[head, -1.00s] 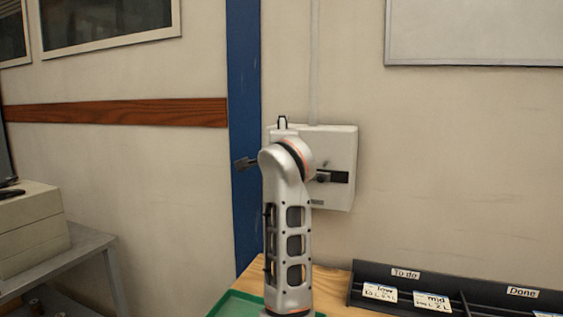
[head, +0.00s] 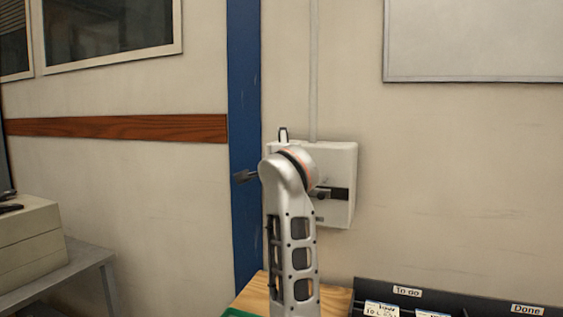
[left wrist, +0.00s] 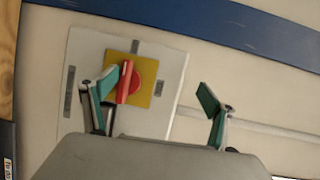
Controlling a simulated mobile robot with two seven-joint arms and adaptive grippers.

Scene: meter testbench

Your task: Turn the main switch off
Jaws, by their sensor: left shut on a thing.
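The main switch is a red handle (left wrist: 126,82) on a yellow plate (left wrist: 147,95), on the front of a white box (left wrist: 84,48). In the head view the box (head: 340,160) hangs on the wall, partly hidden behind my left arm, and the red handle is hidden. My left gripper (left wrist: 155,88) is at the switch, shut on the red handle. In the left wrist view its left green-padded finger is right beside the handle; the right finger appears apart from it, so the contact is unclear. My right gripper is not in view.
A blue post (head: 244,120) stands left of the box, and a pipe (head: 313,70) runs up from it. Below are a wooden table (head: 335,298) and a black tray (head: 455,297) with labels. A grey bench (head: 85,268) stands at left.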

